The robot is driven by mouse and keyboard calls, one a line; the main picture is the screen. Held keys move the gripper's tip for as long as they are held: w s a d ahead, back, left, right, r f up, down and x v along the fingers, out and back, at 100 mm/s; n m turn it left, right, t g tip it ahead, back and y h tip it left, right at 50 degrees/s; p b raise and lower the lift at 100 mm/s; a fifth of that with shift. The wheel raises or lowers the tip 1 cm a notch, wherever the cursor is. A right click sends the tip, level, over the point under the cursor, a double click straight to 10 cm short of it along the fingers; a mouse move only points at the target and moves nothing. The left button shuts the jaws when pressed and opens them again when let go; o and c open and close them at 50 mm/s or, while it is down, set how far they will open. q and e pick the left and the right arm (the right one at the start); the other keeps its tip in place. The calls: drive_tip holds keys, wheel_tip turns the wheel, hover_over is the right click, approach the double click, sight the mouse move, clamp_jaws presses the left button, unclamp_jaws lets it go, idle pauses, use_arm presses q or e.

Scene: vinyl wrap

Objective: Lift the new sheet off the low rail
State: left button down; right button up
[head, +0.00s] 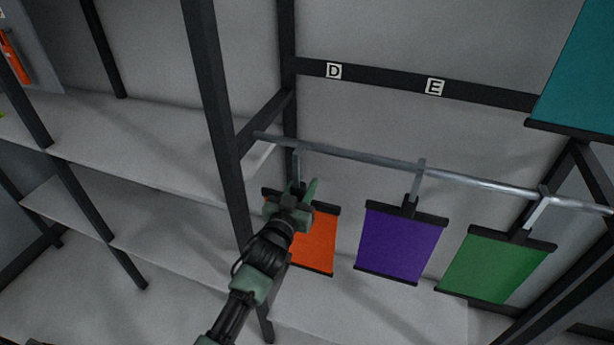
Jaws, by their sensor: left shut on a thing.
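Three sheets hang by hooks from the low rail (380,159): an orange sheet (317,247), a purple sheet (400,243) and a green sheet (495,267). Each has a dark bar at its top and bottom. My left gripper (303,190) is at the top of the orange sheet, just under the rail, shut on its hanger. The gripper and wrist hide the sheet's upper left part. I cannot tell whether the hook still bears on the rail. My right gripper is not in view.
A teal sheet (580,75) hangs higher at the right. A dark crossbar (390,80) with labels D and E runs behind the rail. A dark upright post (213,100) stands left of the orange sheet. Grey shelves (110,140) fill the left.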

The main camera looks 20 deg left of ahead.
use_arm(q)
drive_tip(key=shift+s+a+r+p, duration=0.1)
drive_tip(key=shift+s+p, duration=0.8)
drive_tip(key=shift+s, duration=2.25)
